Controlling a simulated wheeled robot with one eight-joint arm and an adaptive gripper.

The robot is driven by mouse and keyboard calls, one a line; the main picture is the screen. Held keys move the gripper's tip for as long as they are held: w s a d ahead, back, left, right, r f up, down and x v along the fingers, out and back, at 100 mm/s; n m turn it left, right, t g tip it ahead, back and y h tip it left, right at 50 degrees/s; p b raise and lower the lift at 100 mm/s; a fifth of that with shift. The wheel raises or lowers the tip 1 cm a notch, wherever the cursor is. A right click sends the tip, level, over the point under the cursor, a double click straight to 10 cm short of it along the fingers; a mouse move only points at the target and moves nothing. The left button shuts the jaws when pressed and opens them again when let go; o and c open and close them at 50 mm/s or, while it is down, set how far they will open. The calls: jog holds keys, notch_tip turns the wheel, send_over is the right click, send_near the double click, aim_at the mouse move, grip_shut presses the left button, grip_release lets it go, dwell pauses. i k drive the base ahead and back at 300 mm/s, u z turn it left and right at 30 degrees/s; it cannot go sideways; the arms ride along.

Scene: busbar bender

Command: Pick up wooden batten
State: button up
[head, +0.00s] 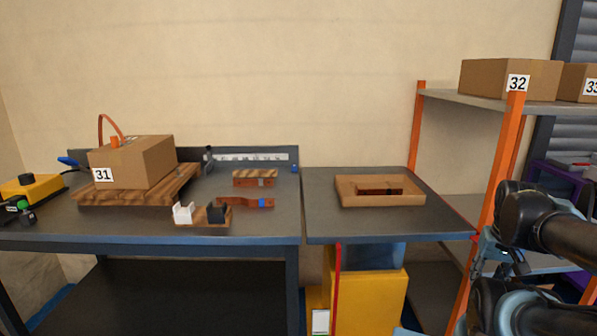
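A short striped wooden piece (255,174), which looks like the wooden batten, lies toward the back right of the left workbench. A small grey part shows at its front. Just in front of it lies a reddish-brown bar (232,201) with a blue band. Dark and light-blue links of my arm show at the right edge, well away from the batten. My gripper cannot be made out in this view.
Box 31 (155,160) sits on a wooden board (105,197) at left. A wooden holder (190,222) carries white and black blocks. The right table (320,215) holds a wooden tray (388,202) with a dark brown piece. An orange-post shelf (512,150) stands at right.

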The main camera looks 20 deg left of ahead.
aim_at(237, 173)
jog(key=z, duration=1.3)
jog(key=k, duration=2.05)
jog(key=u, duration=1.75)
jog(key=i, duration=1)
jog(key=z, duration=0.05)
